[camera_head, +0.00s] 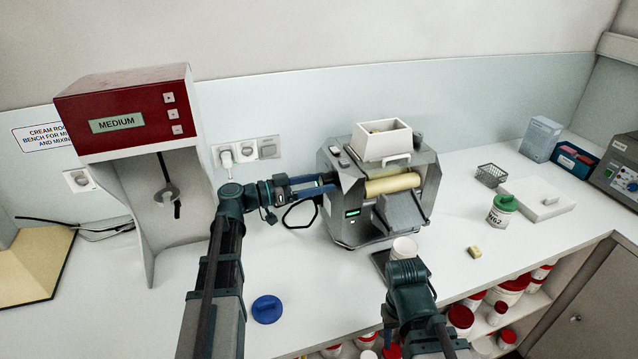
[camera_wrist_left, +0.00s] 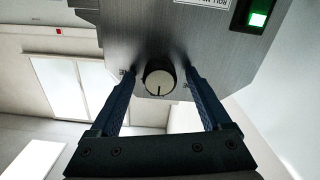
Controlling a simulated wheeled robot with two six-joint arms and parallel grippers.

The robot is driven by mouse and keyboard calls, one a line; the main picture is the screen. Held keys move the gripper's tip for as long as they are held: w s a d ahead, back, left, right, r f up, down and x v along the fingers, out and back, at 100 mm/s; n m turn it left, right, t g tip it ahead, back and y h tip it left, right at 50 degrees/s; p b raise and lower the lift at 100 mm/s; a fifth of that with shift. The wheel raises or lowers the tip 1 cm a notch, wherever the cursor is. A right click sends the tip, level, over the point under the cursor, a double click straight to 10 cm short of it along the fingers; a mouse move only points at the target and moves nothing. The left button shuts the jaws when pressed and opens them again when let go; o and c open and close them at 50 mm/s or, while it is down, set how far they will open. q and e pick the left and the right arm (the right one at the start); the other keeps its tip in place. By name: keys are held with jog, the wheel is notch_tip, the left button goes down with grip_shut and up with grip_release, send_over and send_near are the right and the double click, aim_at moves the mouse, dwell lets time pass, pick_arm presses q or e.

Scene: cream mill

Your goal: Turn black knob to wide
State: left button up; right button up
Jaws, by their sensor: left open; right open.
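The grey mill (camera_head: 385,190) stands on the bench in the head view. Its knob (camera_wrist_left: 159,77), dark-rimmed with a pale face, sits on the metal side panel in the left wrist view. A dark line on its face points down in that picture. In the head view the knob is hidden. My left gripper (camera_head: 322,184) reaches the mill's left side. Its two open fingers (camera_wrist_left: 158,74) stand on either side of the knob, with a gap visible at each side. My right gripper (camera_head: 404,270) is low in front of the mill; its fingers are hard to make out.
A red-topped mixer (camera_head: 125,110) reading MEDIUM stands at the left. A white cup (camera_head: 404,248) is just beyond my right arm. A blue lid (camera_head: 267,309) lies near the front edge. A green-lidded jar (camera_head: 501,211) and a wire basket (camera_head: 491,175) are at the right.

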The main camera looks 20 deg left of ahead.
pick_arm(q)
grip_shut()
dwell(0.4)
jog(key=shift+n, duration=0.4)
jog(key=n, duration=0.5)
jog(key=shift+n, duration=0.3)
jog(key=n, duration=0.5)
jog(key=shift+n, duration=0.3)
grip_release()
